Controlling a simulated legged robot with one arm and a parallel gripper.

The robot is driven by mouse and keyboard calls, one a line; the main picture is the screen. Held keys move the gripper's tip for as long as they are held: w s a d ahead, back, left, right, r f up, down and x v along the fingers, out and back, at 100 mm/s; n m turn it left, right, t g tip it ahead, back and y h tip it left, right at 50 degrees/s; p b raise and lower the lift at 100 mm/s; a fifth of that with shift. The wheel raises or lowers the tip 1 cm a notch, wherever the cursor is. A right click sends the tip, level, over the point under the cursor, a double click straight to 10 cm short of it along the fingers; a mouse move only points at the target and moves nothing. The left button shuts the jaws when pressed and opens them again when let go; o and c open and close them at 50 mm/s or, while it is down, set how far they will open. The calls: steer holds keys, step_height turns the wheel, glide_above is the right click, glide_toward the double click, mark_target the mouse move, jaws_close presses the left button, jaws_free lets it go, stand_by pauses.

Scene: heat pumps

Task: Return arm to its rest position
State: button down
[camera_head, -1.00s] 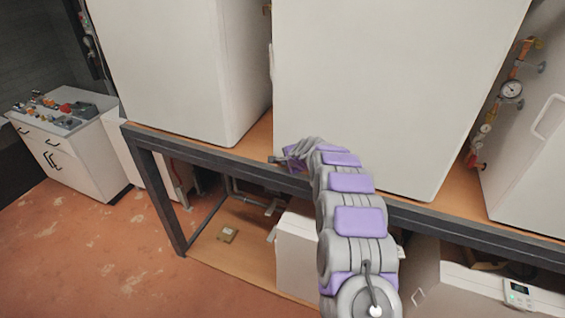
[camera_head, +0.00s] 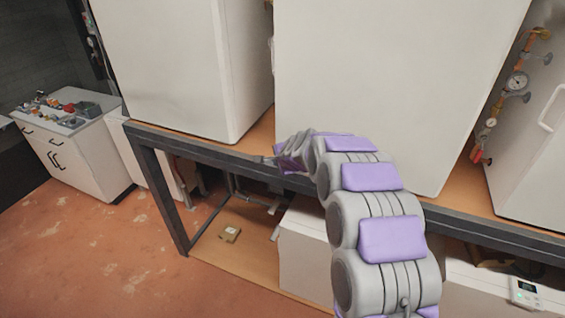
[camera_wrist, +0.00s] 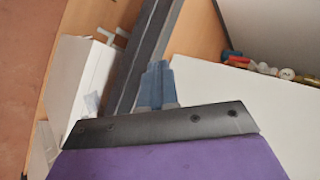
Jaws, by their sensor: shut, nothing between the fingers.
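My arm reaches from the lower right of the head view up to the front edge of the bench. My gripper (camera_head: 268,161) is at its end, pointing left, in front of the dark bench frame (camera_head: 225,157) in that view. In the wrist view my gripper (camera_wrist: 157,68) shows as grey-blue fingers close together, with nothing between them. The dark frame bar (camera_wrist: 150,50) runs just behind the fingers; I cannot tell whether they touch it.
Large white cabinets (camera_head: 375,85) stand on the wooden bench top. White boxes (camera_head: 306,245) sit beneath it. Pipes with a gauge (camera_head: 517,82) are at the right. A drawer unit (camera_head: 75,150) stands at the left. The reddish floor (camera_head: 90,260) at front left is clear.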

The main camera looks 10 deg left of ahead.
steer(key=s+d+f+n+g+h+b, duration=0.1)
steer(key=s+d+f+n+g+b, duration=0.2)
steer(key=s, duration=1.5)
steer(key=s+d+f+n+g+h+b, duration=0.2)
steer(key=s+d+f+b, duration=0.4)
steer(key=s+d+b, duration=0.4)
steer(key=s+d+f+n+g+h+b, duration=0.1)
steer(key=s+d+f+n+g+b, duration=0.3)
steer(key=s+d, duration=0.9)
steer(key=s+n+b, duration=0.2)
steer(key=s+b, duration=0.1)
steer(key=s, duration=1.2)
steer(key=shift+d+f+n+g+h+b, duration=0.25)
steer(key=shift+n+g+h+b, duration=0.05)
steer(key=shift+g+h+b, duration=0.1)
